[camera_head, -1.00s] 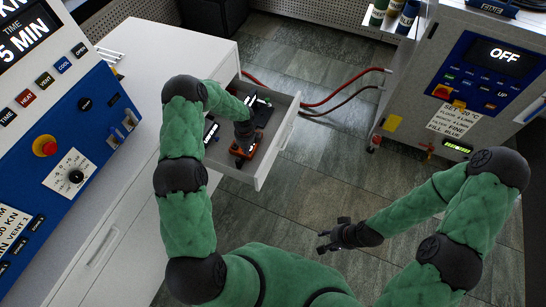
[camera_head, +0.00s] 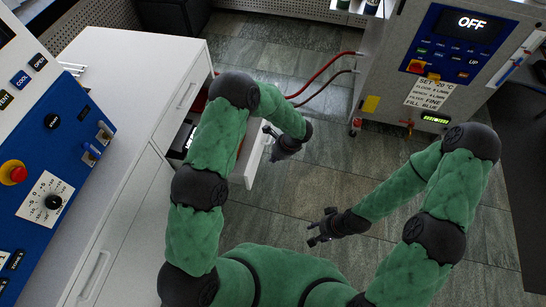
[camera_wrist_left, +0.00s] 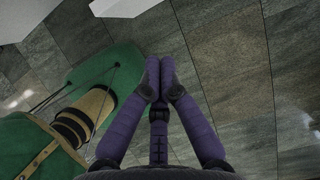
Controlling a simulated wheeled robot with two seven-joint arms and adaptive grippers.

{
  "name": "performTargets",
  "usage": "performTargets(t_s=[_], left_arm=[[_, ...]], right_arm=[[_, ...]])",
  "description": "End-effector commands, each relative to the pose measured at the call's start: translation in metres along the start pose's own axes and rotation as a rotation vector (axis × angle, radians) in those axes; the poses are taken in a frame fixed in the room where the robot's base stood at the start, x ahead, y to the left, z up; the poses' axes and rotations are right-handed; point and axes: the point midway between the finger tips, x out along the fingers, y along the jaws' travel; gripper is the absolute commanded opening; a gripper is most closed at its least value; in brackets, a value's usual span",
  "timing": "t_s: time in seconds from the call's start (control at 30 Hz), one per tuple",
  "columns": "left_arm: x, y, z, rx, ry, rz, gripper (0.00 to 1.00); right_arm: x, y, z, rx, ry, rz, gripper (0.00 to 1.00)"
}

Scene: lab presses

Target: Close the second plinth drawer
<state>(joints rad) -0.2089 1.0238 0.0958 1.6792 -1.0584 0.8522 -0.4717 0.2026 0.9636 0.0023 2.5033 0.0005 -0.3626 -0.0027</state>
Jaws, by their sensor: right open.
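The pulled-out drawer stands low on the white cabinet's front; its white front panel (camera_head: 249,168) shows beside my left arm, which hides most of the inside. My left gripper (camera_head: 278,154) is outside the drawer, just right of the front panel, over the floor. In the left wrist view its two fingers (camera_wrist_left: 160,78) meet at the tips with nothing between them. A white corner (camera_wrist_left: 122,6), perhaps of the drawer, shows at the top there, apart from the fingers. My right gripper (camera_head: 317,232) is open and empty over the floor, away from the drawer.
The white cabinet (camera_head: 130,75) has a shut front with a handle above the open drawer. A blue control panel (camera_head: 70,165) stands at left. A grey machine (camera_head: 390,75) reading OFF stands at right, with red hoses (camera_head: 318,84) running left. The tiled floor between is clear.

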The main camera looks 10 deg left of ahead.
Motion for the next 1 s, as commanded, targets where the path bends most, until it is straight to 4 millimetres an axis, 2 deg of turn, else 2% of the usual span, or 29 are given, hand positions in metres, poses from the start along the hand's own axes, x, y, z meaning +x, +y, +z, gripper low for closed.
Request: performTargets(t_s=[0.03,0.33,0.6,1.0], left_arm=[[0.014,0.001,-0.001,0.0,0.0,0.003,0.0],[0.07,0.001,-0.001,-0.001,0.001,0.003,0.0],[0.079,0.0,0.031,-0.002,0.001,0.0,0.0],[0.08,0.0,0.037,0.0,0.002,-0.001,0.0]], right_arm=[[0.006,0.002,0.0,0.0,0.0,0.0,0.44],[0.025,0.009,-0.001,0.0,0.0,0.0,0.44],[0.033,0.012,-0.001,0.0,0.0,0.0,0.44],[0.033,0.012,-0.001,0.0,0.0,0.0,0.44]])
